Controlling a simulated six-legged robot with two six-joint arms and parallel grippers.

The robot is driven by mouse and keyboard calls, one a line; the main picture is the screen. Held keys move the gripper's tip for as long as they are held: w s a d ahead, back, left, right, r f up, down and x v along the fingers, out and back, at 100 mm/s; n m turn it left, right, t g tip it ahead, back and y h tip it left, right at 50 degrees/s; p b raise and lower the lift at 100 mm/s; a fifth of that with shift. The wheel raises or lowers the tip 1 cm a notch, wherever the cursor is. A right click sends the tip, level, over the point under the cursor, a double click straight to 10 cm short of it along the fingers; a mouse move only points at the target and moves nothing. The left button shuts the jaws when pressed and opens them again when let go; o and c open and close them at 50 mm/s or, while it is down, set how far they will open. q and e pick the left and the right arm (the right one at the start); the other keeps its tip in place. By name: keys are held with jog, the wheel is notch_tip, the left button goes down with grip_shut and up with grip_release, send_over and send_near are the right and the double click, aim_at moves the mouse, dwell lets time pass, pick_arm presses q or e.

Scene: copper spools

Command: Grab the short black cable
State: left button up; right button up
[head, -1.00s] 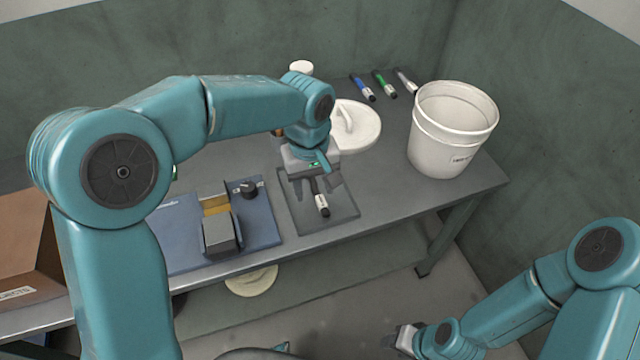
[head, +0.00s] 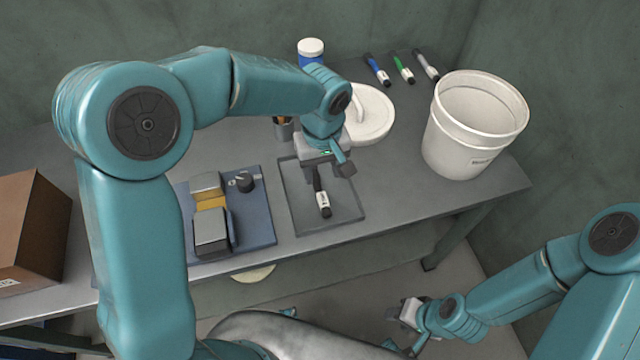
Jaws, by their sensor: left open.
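I see no piece that is clearly a cable. A short black stick with a white band, like a marker (head: 323,204), lies on a dark grey mat (head: 345,215) on the bench. My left gripper (head: 329,173) is over the back part of the mat, pointing down, open. Its fingers are near the far end of the black stick, and I cannot tell whether they touch it. My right gripper (head: 402,313) is low at the front, away from the bench; its jaw opening is too small to read.
A white bucket (head: 460,148) stands at the right end of the bench. A white lid (head: 378,118), a blue jar (head: 311,53) and several markers (head: 403,68) lie behind. A blue board with a clamp-like block (head: 255,215) is left of the mat. A brown box (head: 32,215) is far left.

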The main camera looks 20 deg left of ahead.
aim_at(322, 194)
pick_arm(q)
notch_tip(322, 194, down, 2)
jog(key=shift+s+a+f, duration=0.1)
jog(key=shift+s+f, duration=0.05)
jog(key=shift+f, duration=0.05)
notch_tip(322, 194, down, 6)
jog(key=shift+s+r, duration=0.1)
jog(key=shift+r, duration=0.1)
grip_shut()
